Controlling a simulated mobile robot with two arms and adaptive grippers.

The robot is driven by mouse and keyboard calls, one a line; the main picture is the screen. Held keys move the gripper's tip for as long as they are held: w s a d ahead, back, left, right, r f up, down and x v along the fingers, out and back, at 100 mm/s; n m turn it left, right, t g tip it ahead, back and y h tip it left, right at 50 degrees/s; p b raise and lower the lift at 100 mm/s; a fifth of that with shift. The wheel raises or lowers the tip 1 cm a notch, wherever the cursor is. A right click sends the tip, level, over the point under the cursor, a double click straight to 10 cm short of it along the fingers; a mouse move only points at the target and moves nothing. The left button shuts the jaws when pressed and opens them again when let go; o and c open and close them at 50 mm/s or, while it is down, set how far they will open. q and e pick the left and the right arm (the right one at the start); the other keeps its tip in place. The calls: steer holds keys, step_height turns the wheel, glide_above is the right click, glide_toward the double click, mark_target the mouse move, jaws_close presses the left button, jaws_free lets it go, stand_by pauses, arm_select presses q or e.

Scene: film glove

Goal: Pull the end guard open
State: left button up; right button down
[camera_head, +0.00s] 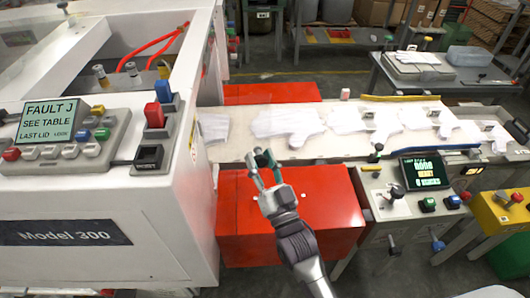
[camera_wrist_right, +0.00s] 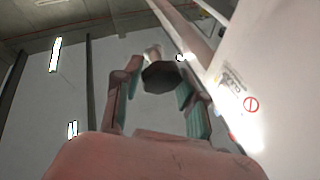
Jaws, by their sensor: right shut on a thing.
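My right gripper (camera_head: 262,160) reaches up from the bottom middle of the head view, over the red guard box (camera_head: 320,205) at the near side of the white conveyor. Its fingers are closed around a small dark knob. In the right wrist view the dark, many-sided knob (camera_wrist_right: 160,77) sits between the two fingers of the gripper (camera_wrist_right: 158,88), with a pale stem behind it. I cannot tell which panel the knob belongs to, or which part is the end guard. My left gripper is not in view.
The white machine (camera_head: 110,225) with a fault display (camera_head: 50,122) stands close on the left. A control panel (camera_head: 415,185) with a lever and buttons is on the right. White glove shapes (camera_head: 290,125) lie on the conveyor (camera_head: 235,152). A yellow box (camera_head: 505,210) stands at far right.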

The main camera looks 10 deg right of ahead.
steer(key=shift+s+a+p, duration=0.2)
steer(key=shift+s+a, duration=0.1)
steer(key=shift+s, duration=0.25)
steer(key=shift+s+a+p, duration=0.15)
steer(key=shift+s+a, duration=0.15)
steer(key=shift+s, duration=0.3)
steer(key=c, duration=0.9)
jaws_free()
steer(key=shift+a, duration=0.1)
steer(key=shift+o, duration=0.9)
steer(key=shift+a, duration=0.15)
